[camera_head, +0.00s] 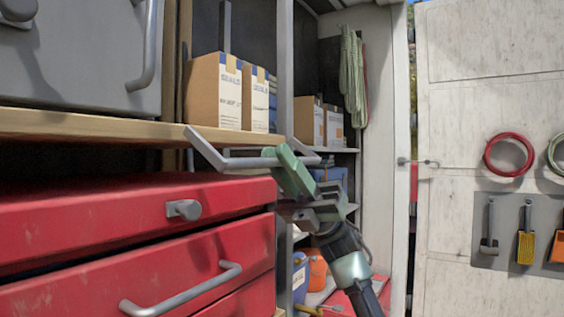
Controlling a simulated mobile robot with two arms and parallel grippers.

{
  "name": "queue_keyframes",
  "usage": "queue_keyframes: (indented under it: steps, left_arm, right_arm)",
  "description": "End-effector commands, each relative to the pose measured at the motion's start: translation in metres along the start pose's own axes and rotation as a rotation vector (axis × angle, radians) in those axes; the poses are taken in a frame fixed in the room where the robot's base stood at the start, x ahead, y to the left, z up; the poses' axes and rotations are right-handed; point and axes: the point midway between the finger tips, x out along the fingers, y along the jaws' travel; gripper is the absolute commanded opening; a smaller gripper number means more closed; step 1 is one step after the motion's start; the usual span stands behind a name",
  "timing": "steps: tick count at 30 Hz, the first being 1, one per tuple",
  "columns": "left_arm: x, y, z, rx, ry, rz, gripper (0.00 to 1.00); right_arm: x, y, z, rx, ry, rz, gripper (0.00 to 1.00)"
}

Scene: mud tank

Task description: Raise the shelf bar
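The shelf bar (240,163) is a grey metal bar with bent ends, at the front edge of the wooden shelf (90,126) in the head view. It stands out from the shelf edge, above the right end of the red drawers. My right gripper (288,163), with green fingers, comes up from below and is closed around the bar near its right end. The fingers hide a short part of the bar. My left gripper is not in view.
Red drawers (140,220) with a grey handle (185,297) and knob fill the lower left. A grey case (75,60) sits on the shelf. Cardboard boxes (213,92) stand behind the bar. A pale door with tools (525,245) is at right.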

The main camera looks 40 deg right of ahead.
Motion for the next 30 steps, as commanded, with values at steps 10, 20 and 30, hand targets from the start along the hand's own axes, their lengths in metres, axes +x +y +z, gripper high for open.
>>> queue_keyframes:
  steps: [10,20,30]
  left_arm:
    - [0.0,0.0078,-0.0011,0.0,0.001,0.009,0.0]
    - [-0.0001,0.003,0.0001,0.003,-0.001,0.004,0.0]
    - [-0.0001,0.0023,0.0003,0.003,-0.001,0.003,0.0]
  right_arm:
    - [0.0008,0.0003,-0.0004,-0.001,0.002,0.001,0.0]
    - [0.001,0.0005,-0.0004,-0.001,0.003,0.001,0.0]
    - [0.001,0.0005,-0.0004,-0.001,0.003,0.001,0.0]
